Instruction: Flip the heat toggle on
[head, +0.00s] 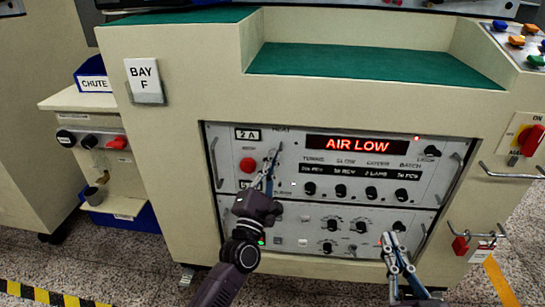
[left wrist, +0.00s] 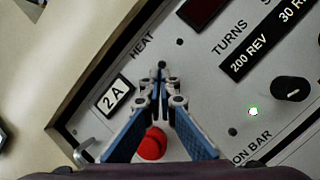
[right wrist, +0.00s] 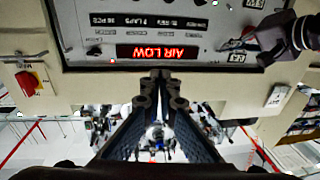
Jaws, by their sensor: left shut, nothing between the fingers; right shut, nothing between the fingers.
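The control panel (head: 232,178) on the bay's front carries a HEAT label (left wrist: 143,44), seen in the left wrist view. My left gripper (head: 276,152) is shut and empty, its tips at the panel just below that label; the tips also show in the left wrist view (left wrist: 161,78). The heat toggle is largely hidden behind the tips, so I cannot tell its position or whether they touch it. A small dark lamp (left wrist: 180,41) beside the label looks unlit. My right gripper (head: 389,240) is shut and empty, low in front of the panel's lower right.
A red button (head: 247,165) sits left of my left gripper. The display (head: 357,145) reads AIR LOW, with several black knobs (head: 340,190) below it. A 2A plate (left wrist: 115,95) is near the tips. A red switch (head: 532,140) is at the far right.

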